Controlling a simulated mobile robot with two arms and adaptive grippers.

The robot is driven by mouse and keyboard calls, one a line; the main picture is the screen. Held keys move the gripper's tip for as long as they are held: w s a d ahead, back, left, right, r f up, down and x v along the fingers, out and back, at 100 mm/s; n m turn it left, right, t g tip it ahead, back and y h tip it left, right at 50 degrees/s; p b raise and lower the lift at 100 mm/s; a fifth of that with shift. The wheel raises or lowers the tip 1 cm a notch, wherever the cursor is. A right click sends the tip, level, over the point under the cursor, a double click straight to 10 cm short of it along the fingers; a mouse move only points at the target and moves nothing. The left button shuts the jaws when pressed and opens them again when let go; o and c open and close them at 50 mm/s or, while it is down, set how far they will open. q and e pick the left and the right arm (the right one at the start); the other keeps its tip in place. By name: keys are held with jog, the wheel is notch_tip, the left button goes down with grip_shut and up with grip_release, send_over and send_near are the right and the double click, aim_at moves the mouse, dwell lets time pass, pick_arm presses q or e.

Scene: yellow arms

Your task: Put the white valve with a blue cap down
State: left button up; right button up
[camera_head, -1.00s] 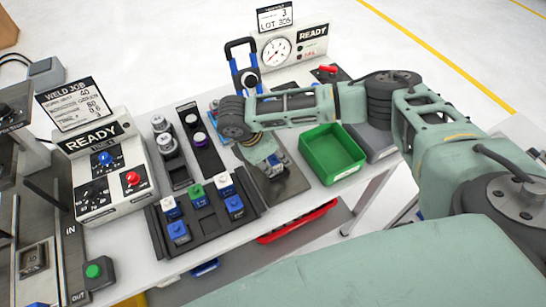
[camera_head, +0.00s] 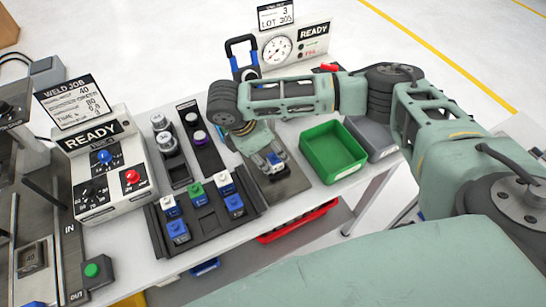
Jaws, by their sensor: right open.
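A small white valve with a blue cap (camera_head: 275,167) sits on the dark plate (camera_head: 288,186) on the table, in front of the gauge box. My right gripper (camera_head: 272,158) is open and close over the valve, with its fingers at either side of it. Gaps at the fingertips are too small to make out. My left gripper is out of view.
A dark rack (camera_head: 201,222) holds several white, blue and green-capped parts left of the plate. A green bin (camera_head: 333,151) stands to the right, and a gauge box (camera_head: 290,48) behind. A READY control box (camera_head: 108,168) is at left.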

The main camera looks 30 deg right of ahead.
jog(key=b+v, duration=0.1)
jog(key=v, duration=0.7)
jog(key=shift+a, duration=0.1)
